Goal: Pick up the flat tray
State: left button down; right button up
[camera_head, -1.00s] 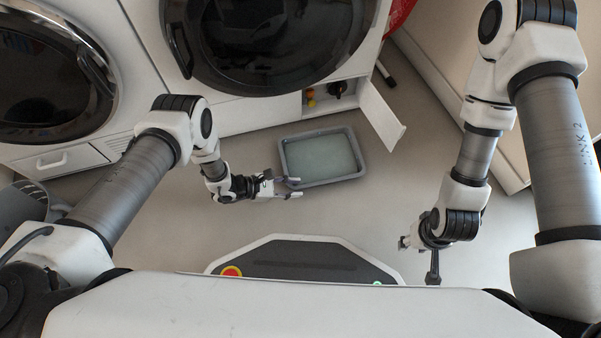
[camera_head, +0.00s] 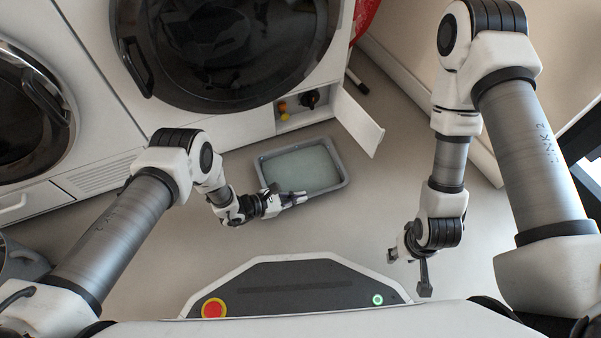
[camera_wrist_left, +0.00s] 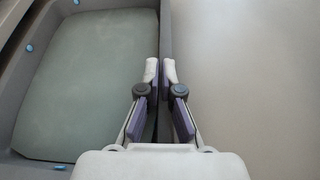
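The flat tray (camera_head: 343,166) is a grey rectangular tub with a pale green-grey inside. It lies on the floor in front of the machine. My left gripper (camera_head: 303,198) is at its near rim. In the left wrist view the two fingers (camera_wrist_left: 160,70) straddle the tray's rim wall (camera_wrist_left: 166,35), one inside and one outside, close together and pressed on it. The pale inside of the tray (camera_wrist_left: 85,75) fills the left of that view. My right gripper (camera_head: 408,268) hangs over bare floor to the right, fingers apart and empty.
A front-loading machine (camera_head: 165,112) stands behind the tray, with its small lower flap (camera_head: 358,122) open just beyond the tray's far right corner. Another machine (camera_head: 30,190) is at the left. The floor (camera_head: 375,195) right of the tray is clear.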

pick_arm(q)
jog(key=shift+r, duration=0.1)
dwell(0.3)
jog(key=shift+r+p, duration=1.65)
jog(key=shift+r, duration=0.1)
jog(key=s+a+p, duration=0.1)
jog(key=a+p, duration=0.1)
jog(key=a, duration=0.2)
jog(key=s+a+p, duration=0.1)
jog(key=s+a, duration=0.1)
jog(key=a, duration=0.2)
jog(key=s+a+r+p, duration=0.1)
jog(key=s+a+p, duration=0.1)
jog(key=a, duration=0.2)
jog(key=shift+a+r+p, duration=0.1)
jog(key=shift+a+p, duration=0.15)
jog(key=shift+p, duration=0.1)
jog(key=shift+s+a, duration=0.25)
jog(key=shift+a, duration=0.25)
jog(key=shift+s+a, duration=0.25)
jog(key=shift+a, duration=0.25)
jog(key=shift+s+a+p, duration=0.15)
jog(key=shift+p, duration=0.15)
